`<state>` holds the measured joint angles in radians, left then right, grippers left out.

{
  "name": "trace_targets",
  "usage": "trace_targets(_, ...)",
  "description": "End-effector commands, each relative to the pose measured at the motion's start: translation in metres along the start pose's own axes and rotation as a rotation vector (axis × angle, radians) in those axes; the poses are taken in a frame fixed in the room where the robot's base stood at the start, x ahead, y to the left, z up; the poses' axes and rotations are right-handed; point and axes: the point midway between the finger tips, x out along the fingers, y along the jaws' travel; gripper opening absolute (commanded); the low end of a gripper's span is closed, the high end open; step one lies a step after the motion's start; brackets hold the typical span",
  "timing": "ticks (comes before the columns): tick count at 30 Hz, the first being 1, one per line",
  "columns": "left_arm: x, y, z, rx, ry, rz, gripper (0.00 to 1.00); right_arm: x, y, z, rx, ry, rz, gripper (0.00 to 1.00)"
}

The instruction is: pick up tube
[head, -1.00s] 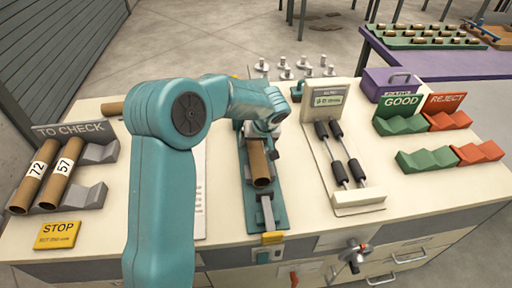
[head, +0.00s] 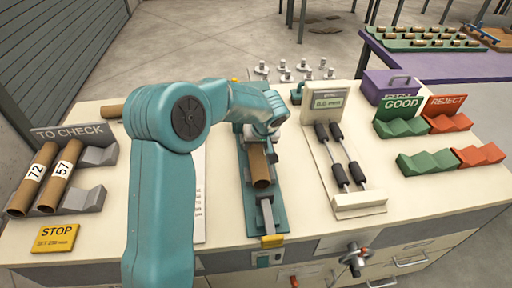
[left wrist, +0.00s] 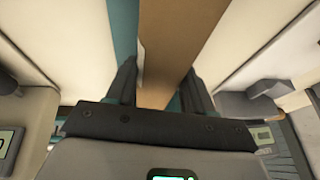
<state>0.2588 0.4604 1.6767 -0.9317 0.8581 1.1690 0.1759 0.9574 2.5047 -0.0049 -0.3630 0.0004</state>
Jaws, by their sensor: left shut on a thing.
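A brown cardboard tube (head: 260,168) lies along a green fixture (head: 277,218) in the middle of the bench. In the head view, my left arm reaches over from the left and its wrist hides the far end of this tube and the fingers. In the left wrist view, the tube (left wrist: 172,50) runs between the two dark fingers of my left gripper (left wrist: 158,85), which is shut on it. Two more tubes, marked 72 (head: 32,181) and 57 (head: 60,176), lie in the grey TO CHECK rack (head: 90,198) at the left. My right gripper is not in view.
A gauge with two pairs of black rollers (head: 358,200) stands right of the fixture. Green GOOD cradles (head: 401,125) and red REJECT cradles (head: 447,122) are at the right. A yellow STOP sign (head: 56,238) lies front left. Another tube end (head: 112,110) shows behind the rack.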

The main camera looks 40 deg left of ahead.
Motion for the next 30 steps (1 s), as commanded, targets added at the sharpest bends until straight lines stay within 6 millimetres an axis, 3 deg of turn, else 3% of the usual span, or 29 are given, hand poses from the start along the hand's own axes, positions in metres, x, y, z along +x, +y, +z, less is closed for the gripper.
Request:
trace_targets(11,-0.06,-0.008,-0.023,0.0,0.003,0.004,0.16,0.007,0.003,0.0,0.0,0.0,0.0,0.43)
trace_targets(30,-0.11,-0.007,0.11,0.005,0.002,0.003,0.16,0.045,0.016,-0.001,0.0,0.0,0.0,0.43)
